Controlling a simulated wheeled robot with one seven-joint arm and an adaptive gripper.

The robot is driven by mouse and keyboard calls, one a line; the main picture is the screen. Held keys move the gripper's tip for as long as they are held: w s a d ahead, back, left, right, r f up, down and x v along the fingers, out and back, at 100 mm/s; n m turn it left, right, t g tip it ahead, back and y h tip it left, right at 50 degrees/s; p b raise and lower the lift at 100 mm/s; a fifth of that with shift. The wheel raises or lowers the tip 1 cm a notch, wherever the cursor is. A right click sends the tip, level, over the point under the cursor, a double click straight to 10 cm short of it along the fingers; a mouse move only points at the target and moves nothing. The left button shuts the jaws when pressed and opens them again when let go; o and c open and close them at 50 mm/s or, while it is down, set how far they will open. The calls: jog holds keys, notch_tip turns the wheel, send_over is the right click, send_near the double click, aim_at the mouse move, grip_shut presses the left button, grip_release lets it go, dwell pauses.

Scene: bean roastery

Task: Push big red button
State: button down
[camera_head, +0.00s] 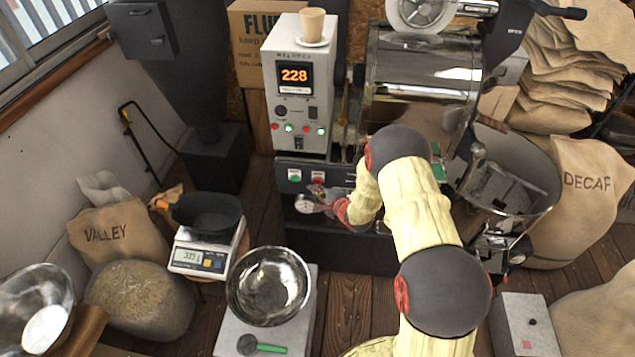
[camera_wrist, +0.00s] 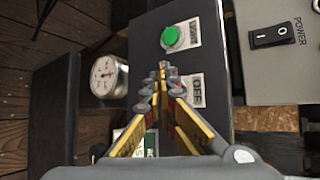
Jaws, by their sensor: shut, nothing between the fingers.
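The red button (camera_head: 318,181) sits on the dark front panel below the white control box, to the right of the green button (camera_head: 294,176). My gripper (camera_head: 319,190) is at this panel, its tips close to the red button. In the wrist view my gripper (camera_wrist: 162,70) is shut and empty, pointing at the panel beside the OFF label (camera_wrist: 196,91). The fingers hide the red button there, so I cannot tell whether they touch it. The green button (camera_wrist: 172,37) shows clear beyond the fingertips.
The white control box (camera_head: 289,93) has small lights and a display reading 228. A black power switch (camera_wrist: 273,36) is at the upper right. A metal bowl (camera_head: 266,316) and a scale (camera_head: 196,257) stand in front.

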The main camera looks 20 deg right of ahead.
dwell(0.3)
jog(key=s, duration=0.1)
jog(key=s+a, duration=0.1)
jog(key=s, duration=0.1)
jog(key=s+a+p, duration=0.1)
jog(key=shift+s, duration=0.3)
dwell(0.8)
